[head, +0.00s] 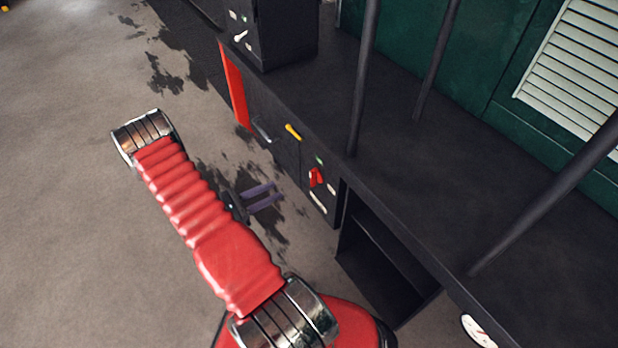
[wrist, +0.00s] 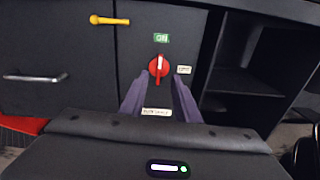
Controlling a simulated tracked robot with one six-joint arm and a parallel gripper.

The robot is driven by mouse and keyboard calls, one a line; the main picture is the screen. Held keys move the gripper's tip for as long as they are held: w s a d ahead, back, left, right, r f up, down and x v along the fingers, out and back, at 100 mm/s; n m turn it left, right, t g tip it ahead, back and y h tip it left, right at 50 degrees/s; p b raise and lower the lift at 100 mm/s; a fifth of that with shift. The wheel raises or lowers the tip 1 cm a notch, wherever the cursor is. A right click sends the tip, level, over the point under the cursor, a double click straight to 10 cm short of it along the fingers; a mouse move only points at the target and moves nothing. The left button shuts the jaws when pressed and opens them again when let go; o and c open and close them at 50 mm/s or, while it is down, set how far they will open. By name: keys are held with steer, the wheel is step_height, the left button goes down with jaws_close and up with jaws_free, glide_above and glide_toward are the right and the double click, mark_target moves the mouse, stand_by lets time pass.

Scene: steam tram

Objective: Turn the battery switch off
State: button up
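The battery switch is a red rotary knob (wrist: 159,66) on a dark panel in the wrist view. Its handle stands nearly upright, with a white mark at the top end toward the green ON label (wrist: 161,38). The switch also shows in the head view (head: 316,177). My gripper (wrist: 158,92) has two purple fingers spread apart, with nothing between them. In the wrist view they flank the space below the knob. In the head view my gripper (head: 279,192) is to the left of the panel, apart from the switch.
A small white label (wrist: 184,70) is right of the knob, and a plate (wrist: 157,112) is below it. A yellow handle (wrist: 109,20) and metal bar handle (wrist: 34,78) are on the left. An open shelf compartment (head: 385,255) is right of the panel. Dark posts (head: 364,80) rise above.

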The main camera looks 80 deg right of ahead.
mark_target(314, 177)
steer(key=shift+s+d+f+n+h, duration=0.2)
steer(key=shift+s+f+n, duration=0.1)
steer(key=shift+f, duration=0.35)
steer(key=shift+s+d+f+n+h, duration=0.1)
steer(key=shift+s+f+n+h, duration=0.15)
steer(key=shift+f, duration=0.35)
steer(key=shift+s, duration=0.15)
steer(key=x, duration=1.3)
steer(key=shift+s+d, duration=0.2)
steer(key=shift+d, duration=0.05)
steer(key=shift+f, duration=0.1)
jaws_close()
